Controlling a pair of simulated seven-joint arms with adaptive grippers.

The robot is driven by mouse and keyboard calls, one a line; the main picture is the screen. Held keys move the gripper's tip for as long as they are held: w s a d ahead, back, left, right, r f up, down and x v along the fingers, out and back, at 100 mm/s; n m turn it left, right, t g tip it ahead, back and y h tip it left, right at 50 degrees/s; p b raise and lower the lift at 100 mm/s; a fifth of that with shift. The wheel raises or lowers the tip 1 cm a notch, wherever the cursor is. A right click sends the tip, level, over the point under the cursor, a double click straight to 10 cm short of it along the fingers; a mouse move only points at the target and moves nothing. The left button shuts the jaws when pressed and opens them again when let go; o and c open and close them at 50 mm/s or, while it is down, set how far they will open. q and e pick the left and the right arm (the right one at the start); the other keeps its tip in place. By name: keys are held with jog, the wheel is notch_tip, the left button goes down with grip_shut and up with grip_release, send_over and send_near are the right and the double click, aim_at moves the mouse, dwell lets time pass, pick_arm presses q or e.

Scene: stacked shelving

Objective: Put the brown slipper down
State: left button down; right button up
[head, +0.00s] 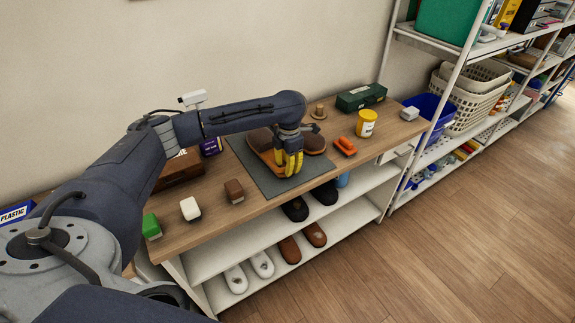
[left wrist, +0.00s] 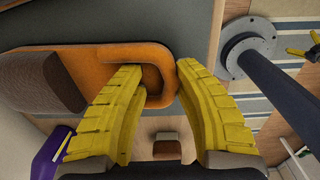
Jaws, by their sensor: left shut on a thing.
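The brown slipper (head: 260,153), with an orange-tan footbed and a dark brown upper, is over the grey mat (head: 281,185) on the wooden tabletop. My left gripper (head: 289,168) is over its near end, fingers pointing down. In the left wrist view the slipper (left wrist: 100,55) reaches in from the left, and the yellow fingers (left wrist: 161,80) are shut on its heel rim. I cannot tell whether its sole touches the mat. A second brown slipper (head: 314,142) is just right of the gripper. Yellow tips at the left wrist view's right edge may be my right gripper (left wrist: 302,51).
Green (head: 152,227), white (head: 190,208) and brown (head: 234,191) blocks line the table's front left. An orange object (head: 345,146), a yellow tin (head: 366,122) and a green box (head: 361,97) stand to the right. More footwear fills the shelves below.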

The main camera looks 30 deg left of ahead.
pick_arm(q)
jog(key=c, duration=1)
grip_release()
jog(key=shift+c, duration=0.2)
notch_tip(320, 180, up, 11)
jog(key=shift+d+r, duration=0.2)
jog(key=shift+d, duration=0.05)
jog(key=o, duration=0.5)
jog(key=shift+r, duration=0.3)
jog(key=o, duration=0.5)
jog(key=shift+s, duration=0.1)
